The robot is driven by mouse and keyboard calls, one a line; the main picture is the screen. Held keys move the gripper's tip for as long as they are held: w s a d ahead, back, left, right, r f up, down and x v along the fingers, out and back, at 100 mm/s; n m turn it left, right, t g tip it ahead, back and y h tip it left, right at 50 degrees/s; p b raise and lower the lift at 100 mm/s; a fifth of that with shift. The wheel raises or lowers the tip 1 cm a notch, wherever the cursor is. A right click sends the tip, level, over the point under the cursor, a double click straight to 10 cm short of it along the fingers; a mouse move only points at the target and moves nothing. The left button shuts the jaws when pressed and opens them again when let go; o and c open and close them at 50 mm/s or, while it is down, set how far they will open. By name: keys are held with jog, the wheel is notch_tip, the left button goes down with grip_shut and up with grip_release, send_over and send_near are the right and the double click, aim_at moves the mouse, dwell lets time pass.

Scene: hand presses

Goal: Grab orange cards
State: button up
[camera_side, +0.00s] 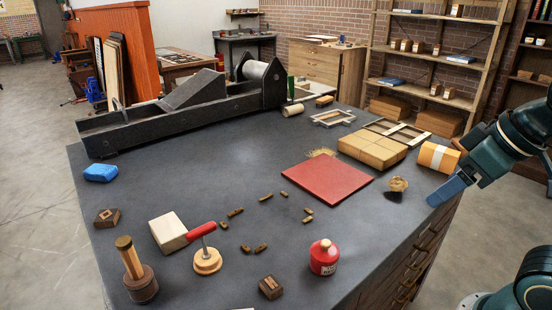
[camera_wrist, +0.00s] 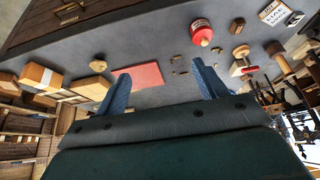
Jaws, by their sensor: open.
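The orange cards (camera_side: 438,157) are a stack wrapped in a white band, at the right edge of the dark bench. In the wrist view the banded stack (camera_wrist: 41,77) is at the far left, outside the space between my fingers. My gripper (camera_side: 436,200) is at the bench's right edge in the side view, nearer the camera than the stack and apart from it. In the wrist view my gripper (camera_wrist: 160,68) shows two blue fingers spread wide with nothing held between them.
A tan wrapped block (camera_side: 372,151) sits left of the cards. A small brush-like tool (camera_side: 397,186) lies in front of them. A red board (camera_side: 327,181), small type pieces and a red bottle (camera_side: 324,257) occupy the bench. A dark press (camera_side: 180,113) stands at the back left.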

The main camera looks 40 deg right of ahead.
jog(key=shift+w+r, duration=0.1)
jog(key=w+d+r+g+h, duration=0.1)
jog(key=w+d+r+g, duration=0.15)
jog(key=w+d, duration=0.7)
jog(key=w+d+r+g, duration=0.1)
jog(key=w+d+r, duration=0.2)
jog(key=w+d, duration=0.7)
jog(key=s+d+f, duration=0.1)
jog(key=d+f, duration=0.3)
jog(key=d, duration=0.5)
jog(key=d+f+n+g, duration=0.1)
jog(key=d+f, duration=0.3)
jog(key=d, duration=0.6)
jog(key=s+d+f+g+y, duration=0.1)
jog(key=d+f, duration=0.4)
jog(key=d, duration=0.4)
jog(key=shift+s+d+n, duration=0.3)
jog(key=shift+d, duration=0.05)
